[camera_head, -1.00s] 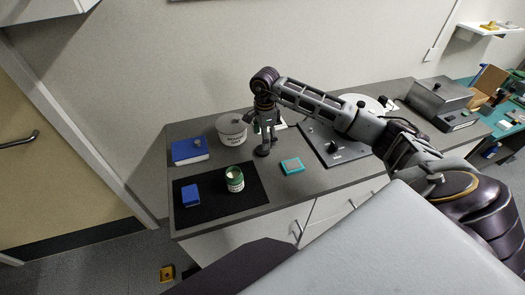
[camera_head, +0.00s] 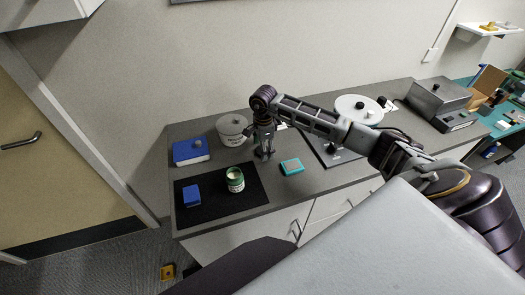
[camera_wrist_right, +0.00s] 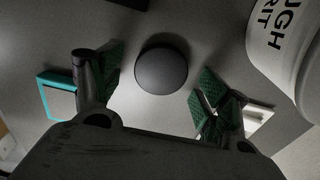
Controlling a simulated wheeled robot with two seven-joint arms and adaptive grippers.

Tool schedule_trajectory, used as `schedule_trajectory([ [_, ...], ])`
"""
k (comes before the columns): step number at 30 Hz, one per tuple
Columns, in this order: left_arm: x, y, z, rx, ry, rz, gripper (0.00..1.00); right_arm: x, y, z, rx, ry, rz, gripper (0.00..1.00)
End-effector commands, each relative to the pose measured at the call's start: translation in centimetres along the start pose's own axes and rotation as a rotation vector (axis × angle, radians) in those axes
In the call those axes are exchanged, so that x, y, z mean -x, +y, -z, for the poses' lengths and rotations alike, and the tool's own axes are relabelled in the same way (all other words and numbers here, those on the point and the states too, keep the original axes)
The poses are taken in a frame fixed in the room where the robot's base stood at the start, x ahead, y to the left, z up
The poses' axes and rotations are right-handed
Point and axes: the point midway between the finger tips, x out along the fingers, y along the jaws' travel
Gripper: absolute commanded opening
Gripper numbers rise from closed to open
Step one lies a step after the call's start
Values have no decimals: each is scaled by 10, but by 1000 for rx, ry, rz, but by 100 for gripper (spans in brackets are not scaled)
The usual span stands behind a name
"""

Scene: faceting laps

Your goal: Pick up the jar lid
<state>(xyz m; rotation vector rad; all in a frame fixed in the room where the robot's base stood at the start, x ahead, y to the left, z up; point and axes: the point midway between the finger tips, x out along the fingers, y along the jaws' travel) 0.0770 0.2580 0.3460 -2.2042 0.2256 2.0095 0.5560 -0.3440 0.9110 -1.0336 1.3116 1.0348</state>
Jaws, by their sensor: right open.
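The jar lid (camera_wrist_right: 161,63) looks like a dark, round, smooth disc on the grey counter in the right wrist view. My right gripper (camera_wrist_right: 158,72) is open, its green-padded fingers on either side of the lid with gaps to both. In the head view my right gripper (camera_head: 265,152) points down at the counter and mostly hides the lid. A green and white jar (camera_head: 235,181) stands open-topped on the black mat (camera_head: 222,205). My left gripper is not in view.
A white tub (camera_head: 231,128), lettered "ROUGH GRIT" in the wrist view (camera_wrist_right: 288,42), stands close behind the gripper. A turquoise-edged box (camera_head: 291,166) lies to its right. A blue box (camera_head: 191,196) is on the mat, and a blue-and-white box (camera_head: 190,152) sits behind it.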

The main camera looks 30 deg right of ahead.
Motion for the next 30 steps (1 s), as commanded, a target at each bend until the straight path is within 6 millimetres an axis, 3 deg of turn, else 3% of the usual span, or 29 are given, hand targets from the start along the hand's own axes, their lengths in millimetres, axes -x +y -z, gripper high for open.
schedule_trajectory([
  [14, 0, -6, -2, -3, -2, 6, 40, -1, 0, 0, 0, 0, 1, 76],
  [23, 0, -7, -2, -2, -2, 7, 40, -1, 0, 0, -1, 0, 1, 38],
  [30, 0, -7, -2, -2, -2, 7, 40, -1, 0, 0, -1, 0, 1, 37],
])
